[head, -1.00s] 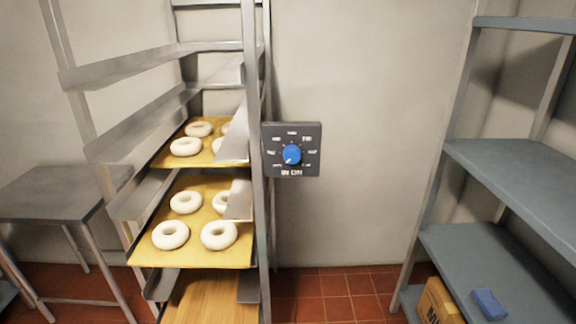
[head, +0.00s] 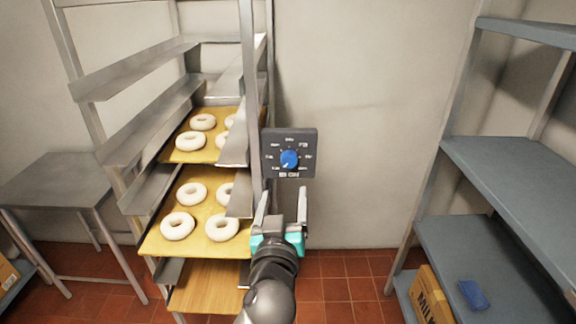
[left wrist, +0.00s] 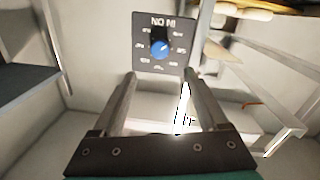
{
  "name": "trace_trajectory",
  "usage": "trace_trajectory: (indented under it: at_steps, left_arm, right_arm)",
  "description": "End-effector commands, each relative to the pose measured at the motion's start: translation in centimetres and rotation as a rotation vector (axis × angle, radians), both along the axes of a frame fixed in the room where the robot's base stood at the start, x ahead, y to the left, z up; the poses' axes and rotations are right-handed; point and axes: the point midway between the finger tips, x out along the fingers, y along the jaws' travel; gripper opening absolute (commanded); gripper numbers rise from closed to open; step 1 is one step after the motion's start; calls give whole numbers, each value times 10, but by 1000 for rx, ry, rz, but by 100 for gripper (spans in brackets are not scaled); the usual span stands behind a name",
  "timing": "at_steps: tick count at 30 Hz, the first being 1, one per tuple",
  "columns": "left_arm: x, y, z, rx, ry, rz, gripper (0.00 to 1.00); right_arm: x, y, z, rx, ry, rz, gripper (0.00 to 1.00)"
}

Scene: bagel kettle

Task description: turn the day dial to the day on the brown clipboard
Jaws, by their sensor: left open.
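The day dial is a blue round knob (head: 289,159) on a dark square plate (head: 305,140) fixed to the rack's right upright. Small white day labels ring the knob, too small to read surely; its white pointer mark aims to the lower left. My left gripper (head: 283,192) is open and empty, just below the plate and apart from it, fingers pointing up. In the left wrist view the knob (left wrist: 159,49) shows upside down beyond and between the two open fingers (left wrist: 154,82). The brown clipboard is not in view. My right gripper is not in view.
A metal rack (head: 247,60) holds trays of pale bagels (head: 177,226) left of the dial. A grey table (head: 60,180) stands at left. A blue-grey shelf (head: 500,175) at right holds a milk carton (head: 431,296) and a blue block (head: 473,294). Bare wall lies between.

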Motion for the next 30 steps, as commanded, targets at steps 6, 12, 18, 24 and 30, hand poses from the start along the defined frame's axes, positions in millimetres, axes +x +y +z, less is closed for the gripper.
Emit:
trace_trajectory:
  at_steps: [6, 12, 18, 24, 30]
  left_arm:
    - [36, -2, 2, 3, -2, 0, 76]
    - [65, -4, 1, 3, -1, 1, 76]
    - [91, -6, 1, 2, -1, 0, 76]
    - [107, -7, 0, 2, 0, 0, 76]
    - [112, -8, 0, 1, 0, 0, 76]
  right_arm:
    - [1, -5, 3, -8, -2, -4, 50]
    - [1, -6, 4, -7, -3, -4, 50]
    - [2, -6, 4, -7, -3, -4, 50]
    - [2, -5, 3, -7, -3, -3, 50]
    - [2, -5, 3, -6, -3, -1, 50]
